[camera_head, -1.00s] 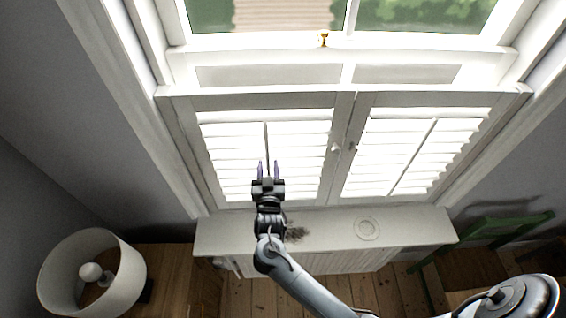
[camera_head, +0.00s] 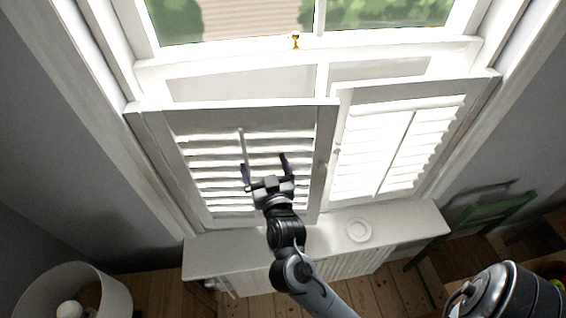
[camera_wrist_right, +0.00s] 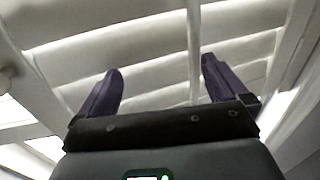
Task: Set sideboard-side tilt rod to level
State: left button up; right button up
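The left shutter panel (camera_head: 325,150), on the lamp's side, stands slightly swung out into the room. Its slats look shaded, with bright gaps between them. Its thin white vertical tilt rod (camera_head: 243,148) runs down the slats. My right gripper (camera_head: 265,166) is open and empty in front of the lower slats, fingers pointing up at the panel. In the right wrist view, the tilt rod (camera_wrist_right: 193,40) appears between the spread fingers of my right gripper (camera_wrist_right: 160,68), closer to the right finger. I cannot tell whether they touch. My left gripper is not in view.
The right shutter panel (camera_head: 395,145) has its own tilt rod (camera_head: 396,152). A white ledge (camera_head: 300,243) lies below, with a round white dish (camera_head: 359,230) on it. A lamp (camera_head: 100,290) is at bottom left, a green chair (camera_head: 485,213) at right. A gold latch (camera_head: 294,41) is above.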

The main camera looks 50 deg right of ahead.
aim_at(294, 148)
jog(key=s+d, duration=0.1)
jog(key=d, duration=0.1)
jog(key=s+d+m+g+h, duration=0.1)
jog(key=s+d+r+h, duration=0.1)
jog(key=s+d, duration=0.1)
jog(key=shift+d+m, duration=0.35)
jog(key=shift+m, duration=0.05)
jog(key=c, duration=0.7)
jog(key=shift+s+d+r, duration=0.15)
jog(key=shift+s+d, duration=0.25)
jog(key=shift+d, duration=0.2)
jog(key=shift+w+a, duration=0.1)
jog(key=shift+a, duration=0.1)
jog(key=shift+w+a, duration=0.15)
jog(key=shift+a, duration=0.05)
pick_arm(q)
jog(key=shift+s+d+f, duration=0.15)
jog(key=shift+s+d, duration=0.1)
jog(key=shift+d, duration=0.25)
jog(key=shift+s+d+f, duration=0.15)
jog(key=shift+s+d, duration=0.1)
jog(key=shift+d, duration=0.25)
pick_arm(e)
jog(key=shift+a, duration=0.15)
